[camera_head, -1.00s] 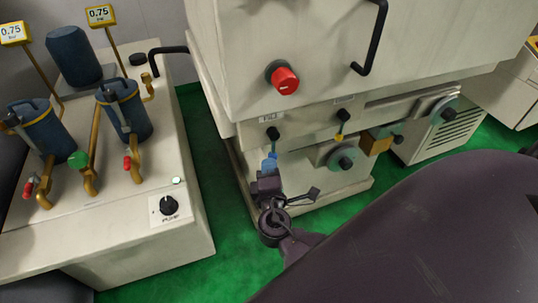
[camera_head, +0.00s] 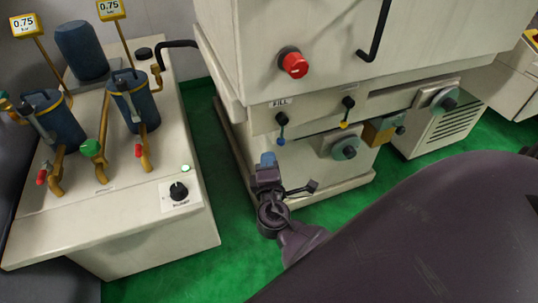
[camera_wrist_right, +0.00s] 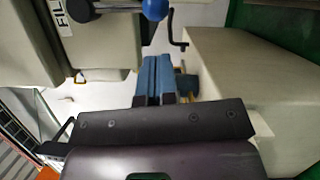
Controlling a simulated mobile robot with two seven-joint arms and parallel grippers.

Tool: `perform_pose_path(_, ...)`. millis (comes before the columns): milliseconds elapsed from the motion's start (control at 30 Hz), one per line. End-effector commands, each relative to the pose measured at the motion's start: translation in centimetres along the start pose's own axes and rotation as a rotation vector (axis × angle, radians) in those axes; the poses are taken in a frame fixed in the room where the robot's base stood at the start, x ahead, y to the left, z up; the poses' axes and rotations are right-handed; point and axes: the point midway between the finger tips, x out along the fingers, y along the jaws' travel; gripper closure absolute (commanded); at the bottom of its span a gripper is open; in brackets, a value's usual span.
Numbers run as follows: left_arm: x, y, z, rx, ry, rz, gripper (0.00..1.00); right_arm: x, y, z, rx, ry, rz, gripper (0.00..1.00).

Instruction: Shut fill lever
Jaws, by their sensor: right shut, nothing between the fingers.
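The fill lever (camera_head: 281,130) sits under the FILL label on the front of the machine. It has a black hub and a short arm hanging down to a blue end. In the right wrist view its blue ball (camera_wrist_right: 154,9) shows at the top edge, with the dark hub to its left. My right gripper (camera_head: 268,158) is just below and left of the lever's end, apart from it. Its blue fingers (camera_wrist_right: 155,78) are shut together with nothing between them. My left gripper is not in view.
A similar lever with a yellow end (camera_head: 345,115) is to the right, above a round grey-green knob (camera_head: 345,148). A red knob (camera_head: 294,64) is above. A pump cabinet (camera_head: 130,215) with blue canisters stands left. Green floor (camera_head: 215,175) lies between.

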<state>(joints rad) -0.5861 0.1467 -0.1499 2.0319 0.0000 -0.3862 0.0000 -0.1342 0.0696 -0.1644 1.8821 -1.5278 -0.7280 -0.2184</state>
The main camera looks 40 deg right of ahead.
Motion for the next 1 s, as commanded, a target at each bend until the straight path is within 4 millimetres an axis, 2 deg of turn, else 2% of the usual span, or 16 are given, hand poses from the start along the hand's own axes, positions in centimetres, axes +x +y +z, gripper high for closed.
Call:
perform_pose_path(33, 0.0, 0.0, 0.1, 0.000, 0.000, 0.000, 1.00, 0.1, -0.1, -0.1, 0.000, 0.001, 0.000, 1.00)
perform_pose_path(100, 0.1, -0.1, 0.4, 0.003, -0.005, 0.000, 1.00, -1.8, -0.2, -0.1, -0.001, 0.002, -0.003, 1.00)
perform_pose_path(300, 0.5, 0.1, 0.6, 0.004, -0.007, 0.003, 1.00, -5.7, -0.1, 0.0, -0.002, 0.001, -0.004, 1.00)
perform_pose_path(500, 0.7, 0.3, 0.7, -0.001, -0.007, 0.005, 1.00, -8.6, 0.0, 0.0, -0.002, 0.002, -0.002, 1.00)
perform_pose_path(700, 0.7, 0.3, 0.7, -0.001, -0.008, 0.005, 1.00, -9.8, 0.2, 0.0, -0.001, 0.001, 0.000, 1.00)
perform_pose_path(1000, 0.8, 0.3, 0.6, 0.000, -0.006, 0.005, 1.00, -9.9, 0.2, 0.0, 0.000, 0.001, 0.001, 1.00)
